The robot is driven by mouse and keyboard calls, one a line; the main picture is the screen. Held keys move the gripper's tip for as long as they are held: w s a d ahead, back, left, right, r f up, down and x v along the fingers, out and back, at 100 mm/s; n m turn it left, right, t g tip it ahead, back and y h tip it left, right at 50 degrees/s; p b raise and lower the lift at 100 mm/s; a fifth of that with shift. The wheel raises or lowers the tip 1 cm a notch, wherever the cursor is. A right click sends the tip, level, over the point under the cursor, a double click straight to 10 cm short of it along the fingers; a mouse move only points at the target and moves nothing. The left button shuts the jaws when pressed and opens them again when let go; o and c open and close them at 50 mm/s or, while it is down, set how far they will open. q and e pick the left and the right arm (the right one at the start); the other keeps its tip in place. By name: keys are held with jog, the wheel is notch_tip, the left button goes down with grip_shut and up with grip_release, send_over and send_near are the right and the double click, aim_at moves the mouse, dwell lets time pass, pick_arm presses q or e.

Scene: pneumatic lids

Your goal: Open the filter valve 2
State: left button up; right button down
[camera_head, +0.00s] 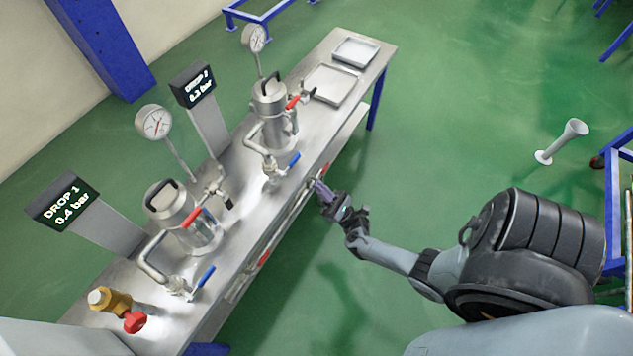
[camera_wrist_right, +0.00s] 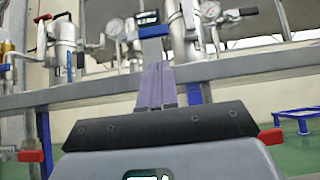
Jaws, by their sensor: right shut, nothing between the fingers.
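The second filter, a steel canister (camera_head: 272,105) with a black lid handle, stands on the far half of the bench beside the DROP 2 display (camera_head: 193,86), which seems to read 0.3 bar. A red-handled valve (camera_head: 293,102) sits at its side and a blue-handled valve (camera_head: 293,160) on the pipe in front. Which one the task means is not labelled. My right gripper (camera_head: 320,186) is shut and empty by the bench's front edge, apart from both handles. Its purple fingers (camera_wrist_right: 156,85) point toward the bench in the right wrist view. My left gripper is out of view.
The first filter (camera_head: 182,215), with its red handle (camera_head: 191,218) and blue handle (camera_head: 206,275), stands nearer by the DROP 1 display (camera_head: 62,200). A red knob (camera_head: 135,322) is at the near end. Metal trays (camera_head: 330,84) lie at the far end.

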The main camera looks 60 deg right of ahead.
aim_at(306, 172)
jog(key=x, duration=0.7)
jog(key=shift+w+r, duration=0.65)
jog(key=shift+w, duration=0.05)
jog(key=shift+d, duration=0.15)
